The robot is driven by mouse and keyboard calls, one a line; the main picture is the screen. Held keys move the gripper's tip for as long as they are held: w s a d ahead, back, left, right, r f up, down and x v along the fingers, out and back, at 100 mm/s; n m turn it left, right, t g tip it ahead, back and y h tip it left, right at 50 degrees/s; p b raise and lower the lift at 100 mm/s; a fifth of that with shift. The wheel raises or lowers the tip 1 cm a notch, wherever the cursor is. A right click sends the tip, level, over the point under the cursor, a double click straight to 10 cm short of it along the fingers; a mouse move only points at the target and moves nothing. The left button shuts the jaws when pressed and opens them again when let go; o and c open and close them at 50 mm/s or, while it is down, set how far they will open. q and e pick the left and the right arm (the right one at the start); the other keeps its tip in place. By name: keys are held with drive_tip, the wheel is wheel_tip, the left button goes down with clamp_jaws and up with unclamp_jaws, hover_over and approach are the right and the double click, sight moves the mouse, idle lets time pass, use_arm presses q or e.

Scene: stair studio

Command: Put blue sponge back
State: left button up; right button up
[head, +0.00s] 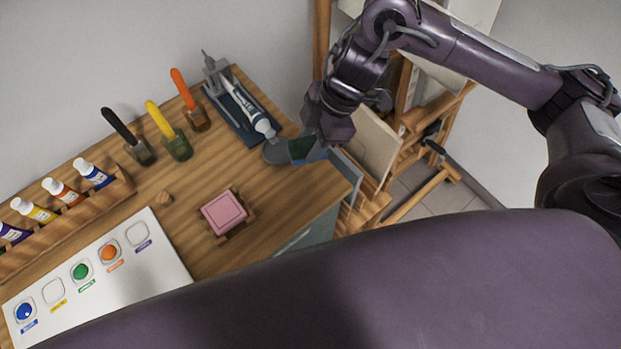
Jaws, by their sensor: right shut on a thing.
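My right gripper (311,152) reaches down over the back right end of the wooden table. A pink sponge-like block (223,212) sits in a small wooden holder (250,226) nearer the front. My left gripper is not in view.
A dark tray (222,107) with a paint tube (245,105) lies just left of the gripper. A paint bottle rack (110,192) and white palette card (150,285) lie left. An easel (412,120) stands right.

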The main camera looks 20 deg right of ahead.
wheel_tip(320, 180, down, 12)
drive_tip(key=shift+a+r+b, duration=0.1)
drive_tip(key=shift+b, duration=1.05)
drive_tip(key=shift+f, duration=0.6)
drive_tip(key=shift+f+b, duration=0.6)
drive_tip(key=shift+f, duration=1.05)
drive_tip(key=shift+f, duration=0.2)
drive_tip(key=o, duration=0.9)
drive_tip(key=shift+r, duration=0.1)
